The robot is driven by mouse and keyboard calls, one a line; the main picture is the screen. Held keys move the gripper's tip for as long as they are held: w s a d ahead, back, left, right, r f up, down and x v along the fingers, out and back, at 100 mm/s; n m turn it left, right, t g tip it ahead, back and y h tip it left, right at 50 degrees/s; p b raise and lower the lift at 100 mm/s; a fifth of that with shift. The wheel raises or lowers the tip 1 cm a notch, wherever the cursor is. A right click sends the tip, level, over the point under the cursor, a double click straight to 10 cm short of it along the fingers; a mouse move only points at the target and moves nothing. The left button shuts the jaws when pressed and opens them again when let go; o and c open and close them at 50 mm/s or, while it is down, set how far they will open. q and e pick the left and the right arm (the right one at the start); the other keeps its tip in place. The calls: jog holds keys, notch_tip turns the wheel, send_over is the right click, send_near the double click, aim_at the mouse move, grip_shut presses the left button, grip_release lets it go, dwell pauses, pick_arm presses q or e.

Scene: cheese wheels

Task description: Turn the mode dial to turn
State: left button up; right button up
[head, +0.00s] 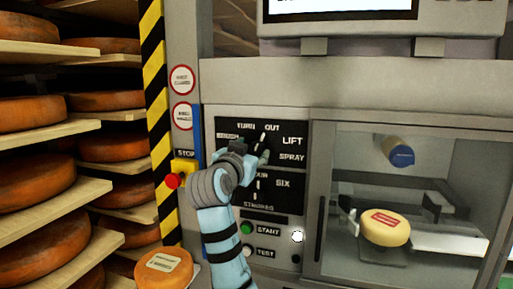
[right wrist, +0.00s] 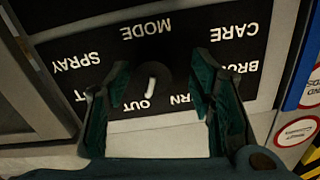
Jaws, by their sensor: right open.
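The mode dial (right wrist: 151,82) is a dark knob with a white pointer on a black panel. In the right wrist view, which shows the panel upside down, the pointer aims at the OUT label; the TURN label is partly hidden by a finger. In the head view the dial's white mark (head: 263,139) shows just above my gripper. My right gripper (head: 246,153) is in front of the panel. Its open fingers (right wrist: 160,78) stand on either side of the dial, with gaps visible on both sides. My left gripper is not in view.
Below are a second dial (head: 257,190) marked SIX, a green START button (head: 246,228) and a TEST button (head: 248,252). A red stop button (head: 173,181) is at the left. A cheese wheel (head: 384,227) sits behind the window at right. Shelves of cheese wheels (head: 30,165) fill the left.

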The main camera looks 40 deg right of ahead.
jog(key=shift+w+d, duration=0.3)
jog(key=shift+d, duration=0.15)
jog(key=shift+d+r, duration=0.1)
jog(key=shift+d, duration=0.05)
jog(key=shift+s+d+r, duration=0.1)
jog(key=shift+s+d, duration=0.05)
jog(key=shift+s, duration=0.15)
jog(key=shift+w, duration=0.1)
jog(key=c, duration=1.1)
jog(key=shift+c, duration=0.2)
